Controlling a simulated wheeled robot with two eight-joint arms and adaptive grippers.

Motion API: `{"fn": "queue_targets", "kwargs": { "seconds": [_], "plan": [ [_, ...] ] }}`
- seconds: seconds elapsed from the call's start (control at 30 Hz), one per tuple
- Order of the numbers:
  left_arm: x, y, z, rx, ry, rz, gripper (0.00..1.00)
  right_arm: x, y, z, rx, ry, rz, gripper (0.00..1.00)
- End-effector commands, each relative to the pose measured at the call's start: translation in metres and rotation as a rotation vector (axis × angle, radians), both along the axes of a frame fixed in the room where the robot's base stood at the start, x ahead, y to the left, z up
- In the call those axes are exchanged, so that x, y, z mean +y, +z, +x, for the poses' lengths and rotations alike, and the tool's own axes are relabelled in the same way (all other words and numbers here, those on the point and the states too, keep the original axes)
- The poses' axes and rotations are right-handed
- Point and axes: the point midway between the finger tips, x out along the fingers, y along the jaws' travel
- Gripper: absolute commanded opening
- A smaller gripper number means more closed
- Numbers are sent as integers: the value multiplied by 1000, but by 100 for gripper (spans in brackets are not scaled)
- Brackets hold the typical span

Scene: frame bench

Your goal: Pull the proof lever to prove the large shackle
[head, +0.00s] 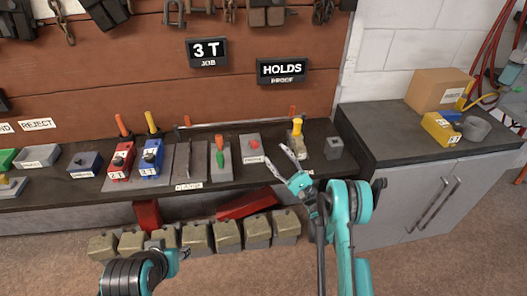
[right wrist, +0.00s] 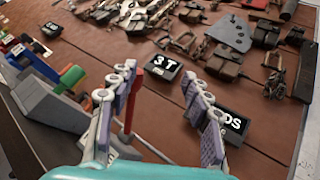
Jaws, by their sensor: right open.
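Levers stand on the dark bench in the head view: an orange-topped one on a red block (head: 121,160), a yellow-topped one on a blue block (head: 151,158), a red-and-green one (head: 219,152) and a yellow-handled one (head: 297,127). I cannot tell which is the proof lever. I cannot make out the large shackle. My right gripper (head: 277,156) is open and empty, its fingers spread over the bench near the yellow-handled lever. In the right wrist view the gripper (right wrist: 161,78) shows a red-topped post (right wrist: 135,85) beyond its left finger. My left gripper (head: 180,255) is low, its fingers unclear.
A "3 T" sign (head: 208,52) and a "HOLDS" sign (head: 283,70) hang on the brown board. A red button (head: 254,142) and a grey block (head: 334,147) are on the bench. A cardboard box (head: 438,90) sits on the right cabinet.

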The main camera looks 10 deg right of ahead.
Motion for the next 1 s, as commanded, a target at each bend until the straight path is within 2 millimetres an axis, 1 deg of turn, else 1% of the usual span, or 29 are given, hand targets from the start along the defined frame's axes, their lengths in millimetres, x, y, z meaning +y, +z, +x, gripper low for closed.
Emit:
{"fn": "queue_targets", "kwargs": {
  "seconds": [0.03, 0.1, 0.23, 0.37, 0.77, 0.87, 0.97, 1.0],
  "plan": [
    [0, 0, 0, 0, 0, 0, 40, -9, 0, -6, -1, -3, -1, 49],
    [0, 0, 0, 0, 0, 0, 40, -16, 0, -12, 0, -2, 0, 49],
    [0, 0, 0, 0, 0, 0, 40, -25, 0, -19, -1, 0, 0, 49],
    [0, 0, 0, 0, 0, 0, 40, -28, 0, -22, -1, 0, 0, 49],
    [0, 0, 0, 0, 0, 0, 40, -27, 0, -21, 0, 1, -1, 49],
    [0, 0, 0, 0, 0, 0, 40, -22, 5, -19, 5, -3, -28, 49],
    [0, 0, 0, 0, 0, 0, 40, -5, 19, -12, 19, -15, -117, 49],
    [0, 0, 0, 0, 0, 0, 40, 5, 26, -8, 27, -24, -174, 49]
  ]
}}
